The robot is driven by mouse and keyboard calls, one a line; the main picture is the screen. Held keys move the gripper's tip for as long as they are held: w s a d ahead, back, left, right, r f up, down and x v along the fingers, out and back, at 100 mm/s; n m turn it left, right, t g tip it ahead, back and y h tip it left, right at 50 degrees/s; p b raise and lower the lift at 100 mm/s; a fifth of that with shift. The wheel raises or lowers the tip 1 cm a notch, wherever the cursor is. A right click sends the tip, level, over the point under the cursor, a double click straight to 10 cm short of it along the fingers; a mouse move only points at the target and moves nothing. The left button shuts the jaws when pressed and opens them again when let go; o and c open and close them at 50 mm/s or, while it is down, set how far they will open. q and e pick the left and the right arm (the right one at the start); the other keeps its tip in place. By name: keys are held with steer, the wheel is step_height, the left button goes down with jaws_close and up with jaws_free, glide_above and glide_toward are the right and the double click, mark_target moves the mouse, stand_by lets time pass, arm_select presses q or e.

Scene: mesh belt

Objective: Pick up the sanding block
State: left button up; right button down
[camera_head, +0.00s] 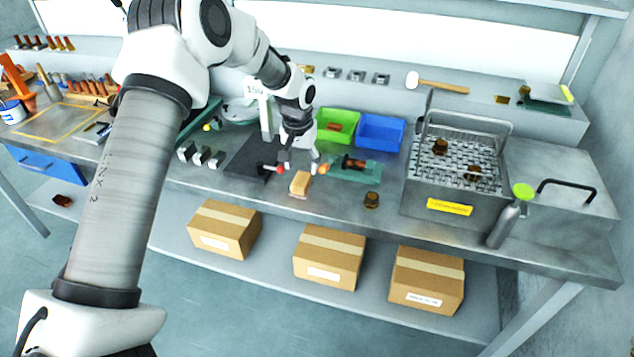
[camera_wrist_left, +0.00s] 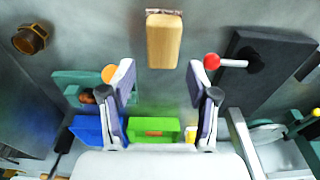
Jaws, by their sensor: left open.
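The sanding block (camera_head: 300,183) is a small tan block lying near the front edge of the grey workbench. It also shows in the left wrist view at the top middle (camera_wrist_left: 163,42), ahead of the fingertips. My left gripper (camera_head: 301,167) is above the bench just behind the block, with its fingers pointing down. In the left wrist view the left gripper (camera_wrist_left: 162,75) is open and empty, and the block lies beyond the gap between the fingers, apart from them. My right gripper does not show in either view.
A dark plate (camera_head: 246,157) with a red-knobbed part lies left of the block. A green tray (camera_head: 366,175) is at right, a brown fitting (camera_head: 371,200) farther right. Green (camera_head: 344,118) and blue (camera_head: 380,132) bins stand behind. A mesh-topped metal unit (camera_head: 424,197) is at right.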

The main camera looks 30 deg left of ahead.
mark_target(301, 179)
arm_select(q)
steer(key=shift+s+a+f+p, duration=0.25)
steer(key=shift+f, duration=0.2)
steer(key=shift+s+a+f+p, duration=0.25)
steer(key=shift+f, duration=0.2)
steer(key=f, duration=0.1)
steer(key=w+f, duration=0.1)
steer(key=f, duration=0.1)
steer(key=f+p, duration=0.1)
steer(key=shift+w+d+f, duration=0.2)
steer(key=shift+d, duration=0.2)
steer(key=shift+s+a, duration=0.1)
steer(key=shift+s+r, duration=0.1)
steer(key=shift+s, duration=0.05)
steer(key=c, duration=1)
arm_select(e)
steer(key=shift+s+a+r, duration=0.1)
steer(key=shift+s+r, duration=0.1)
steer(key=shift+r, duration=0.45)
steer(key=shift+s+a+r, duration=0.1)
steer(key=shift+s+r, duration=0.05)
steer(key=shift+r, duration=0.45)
arm_select(q)
steer(key=shift+c, duration=0.2)
steer(key=shift+r, duration=0.15)
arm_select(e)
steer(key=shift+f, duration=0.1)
